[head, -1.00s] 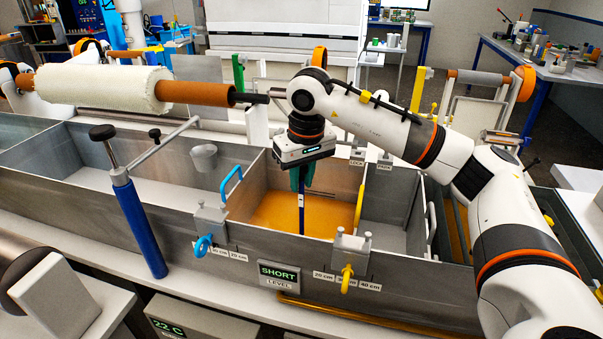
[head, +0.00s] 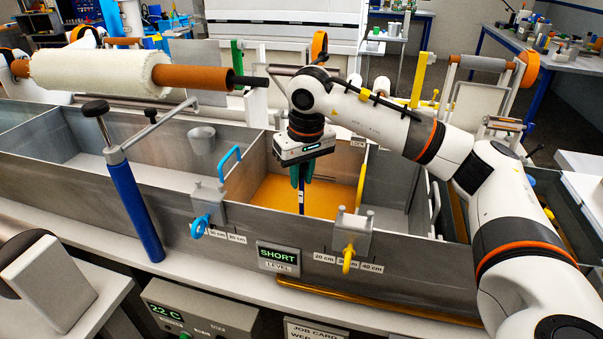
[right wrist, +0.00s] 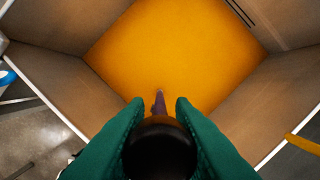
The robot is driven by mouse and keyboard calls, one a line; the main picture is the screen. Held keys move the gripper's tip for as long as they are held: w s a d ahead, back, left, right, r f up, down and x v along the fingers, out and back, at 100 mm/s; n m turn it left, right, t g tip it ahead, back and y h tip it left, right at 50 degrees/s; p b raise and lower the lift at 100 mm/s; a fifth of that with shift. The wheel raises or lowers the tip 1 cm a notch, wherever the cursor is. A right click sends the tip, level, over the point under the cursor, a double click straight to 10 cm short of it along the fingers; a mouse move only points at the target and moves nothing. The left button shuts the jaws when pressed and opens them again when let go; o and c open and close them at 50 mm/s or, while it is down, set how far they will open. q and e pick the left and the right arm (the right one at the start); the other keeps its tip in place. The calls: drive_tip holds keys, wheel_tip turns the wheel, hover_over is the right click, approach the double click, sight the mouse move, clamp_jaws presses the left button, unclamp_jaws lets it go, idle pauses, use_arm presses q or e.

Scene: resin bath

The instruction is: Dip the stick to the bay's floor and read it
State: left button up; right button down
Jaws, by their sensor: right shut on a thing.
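My right gripper (head: 302,175) points down inside the amber-floored bay of the metal bath. Its teal fingers are shut on the dipstick (head: 301,201), a thin dark blue stick with a pale band. In the right wrist view, the stick's round black knob (right wrist: 160,150) sits between the fingers, and the shaft runs down toward the amber resin (right wrist: 175,45). The resin also shows in the head view (head: 275,195). The front wall hides the stick's lower end, so I cannot tell whether it touches the floor. A level display (head: 278,254) on the front wall reads SHORT. My left gripper is not in view.
A blue gate handle (head: 199,227) and a yellow one (head: 347,259) hang on the bath's front wall, beside cm labels. A white roll (head: 95,74) on an orange core lies above the left bays. Bay walls stand close around my right gripper.

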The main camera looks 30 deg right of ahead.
drive_tip(key=shift+s+f+b, duration=0.1)
drive_tip(key=shift+f+b, duration=0.4)
drive_tip(key=shift+f, duration=0.2)
idle(0.8)
wheel_tip(320, 180, up, 25)
drive_tip(key=p, duration=1.9)
